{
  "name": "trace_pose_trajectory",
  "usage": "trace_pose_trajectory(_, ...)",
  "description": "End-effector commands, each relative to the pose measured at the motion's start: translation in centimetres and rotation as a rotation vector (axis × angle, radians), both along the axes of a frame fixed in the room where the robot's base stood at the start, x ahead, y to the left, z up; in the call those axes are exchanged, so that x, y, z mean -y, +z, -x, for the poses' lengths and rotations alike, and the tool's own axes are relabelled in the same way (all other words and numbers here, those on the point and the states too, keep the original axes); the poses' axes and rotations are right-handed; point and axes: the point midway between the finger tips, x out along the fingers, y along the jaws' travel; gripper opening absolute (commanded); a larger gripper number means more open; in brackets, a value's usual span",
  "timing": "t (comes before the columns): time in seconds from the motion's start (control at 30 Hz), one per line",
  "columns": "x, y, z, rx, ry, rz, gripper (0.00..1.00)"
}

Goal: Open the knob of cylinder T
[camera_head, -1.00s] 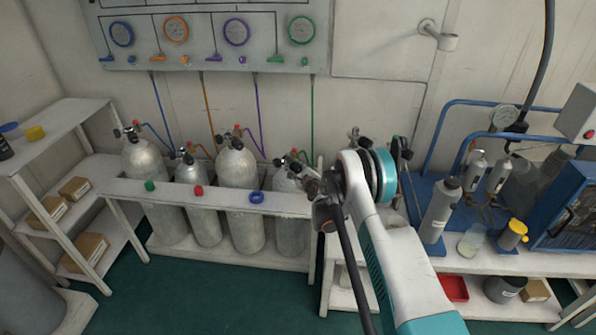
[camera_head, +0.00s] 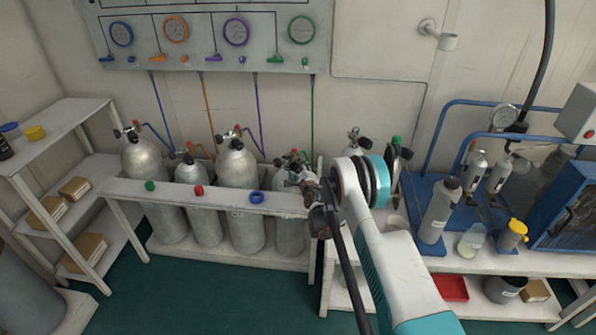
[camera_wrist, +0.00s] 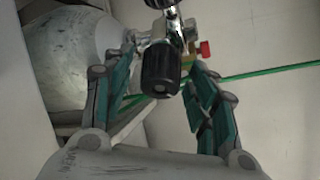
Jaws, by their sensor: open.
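The fourth cylinder from the left in the rack, with the green hose, has its grey body (camera_head: 290,232) partly visible; its valve is largely hidden behind my gripper (camera_head: 303,178). In the wrist view, a black ribbed knob (camera_wrist: 160,70) on a metal valve lies between the two teal fingers of my gripper (camera_wrist: 166,72). The fingers are apart, with visible space on the right side of the knob. A small red knob (camera_wrist: 205,49) and a green hose (camera_wrist: 265,74) show behind. No letter T is readable on any cylinder.
Three more cylinders (camera_head: 237,168) stand left in the white rack (camera_head: 215,198). A gauge panel (camera_head: 205,35) hangs on the wall above. A bench with bottles (camera_head: 440,205) and a blue machine (camera_head: 568,205) stands at right. Green floor lies open in front.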

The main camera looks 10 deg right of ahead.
Motion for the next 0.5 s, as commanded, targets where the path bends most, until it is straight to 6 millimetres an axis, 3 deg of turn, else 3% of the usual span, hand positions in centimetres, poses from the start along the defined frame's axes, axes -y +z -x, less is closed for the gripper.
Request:
trace_pose_trajectory(0.23, 0.1, 0.2, 0.9, 0.0, 0.0, -0.001, 0.53)
trace_pose_trajectory(0.5, 0.5, 1.0, 5.1, 0.0, -0.001, 0.0, 0.53)
